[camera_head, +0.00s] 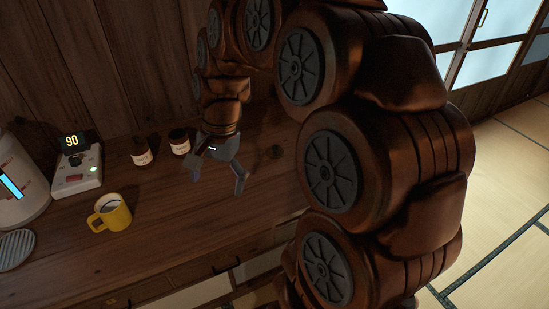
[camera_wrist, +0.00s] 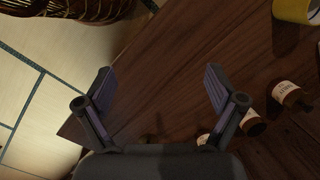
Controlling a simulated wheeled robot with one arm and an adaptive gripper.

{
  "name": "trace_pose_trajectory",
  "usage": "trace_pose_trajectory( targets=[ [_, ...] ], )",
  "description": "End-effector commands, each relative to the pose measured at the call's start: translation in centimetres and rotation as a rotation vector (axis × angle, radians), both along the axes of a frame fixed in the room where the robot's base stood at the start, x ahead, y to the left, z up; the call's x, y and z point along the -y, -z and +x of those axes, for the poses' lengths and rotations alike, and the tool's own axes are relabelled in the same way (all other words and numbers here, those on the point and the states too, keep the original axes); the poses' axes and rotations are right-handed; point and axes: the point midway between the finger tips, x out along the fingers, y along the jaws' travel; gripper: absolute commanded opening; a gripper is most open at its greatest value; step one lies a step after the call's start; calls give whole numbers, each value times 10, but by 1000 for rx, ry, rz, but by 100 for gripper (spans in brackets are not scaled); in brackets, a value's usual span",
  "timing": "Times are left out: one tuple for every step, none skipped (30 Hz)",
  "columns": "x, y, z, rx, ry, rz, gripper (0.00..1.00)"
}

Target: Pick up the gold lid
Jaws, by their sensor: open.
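I cannot make out a clearly gold lid in either view. A small, dark, roundish shape (camera_head: 273,152) lies on the wooden counter just right of my gripper in the head view; it is too dark to tell whether it is the lid. My gripper (camera_head: 218,172) is open above the counter, pointing down, with nothing seen between its fingers. In the wrist view my gripper (camera_wrist: 158,78) has its fingers wide apart over bare wood near the counter's edge. A faint dark spot shows low between the fingers, too dim to identify.
Two dark labelled bottles (camera_head: 141,152) (camera_head: 179,142) stand left of my gripper. Further left are a yellow mug (camera_head: 110,213), a white device reading 90 (camera_head: 76,170) and a white appliance (camera_head: 18,185). A wooden wall (camera_head: 100,70) backs the counter (camera_head: 185,210). Tatami (camera_head: 510,200) lies right.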

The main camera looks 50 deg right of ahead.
Motion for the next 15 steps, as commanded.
trace_pose_trajectory(
  targets=[
    [18, 9, 16, 3, 107, 17, 94],
    [27, 12, 24, 1, 170, 26, 94],
    [41, 15, 34, 0, 256, 39, 94],
    [52, 16, 41, 3, 321, 48, 94],
    [64, 19, 48, 1, 387, 58, 94],
    [79, 24, 56, -3, 473, 75, 94],
    [92, 26, 62, -1, 540, 85, 94],
    [105, 29, 67, -1, 607, 95, 94],
    [123, 34, 73, -7, 695, 111, 94],
    [137, 38, 77, -8, 762, 123, 94],
    [152, 41, 81, -7, 830, 135, 94],
    [171, 46, 85, -11, 919, 152, 94],
    [185, 51, 87, -16, 986, 165, 94],
    [199, 55, 88, -17, 1049, 177, 94],
    [218, 59, 89, -17, 1131, 191, 94]
  ],
)
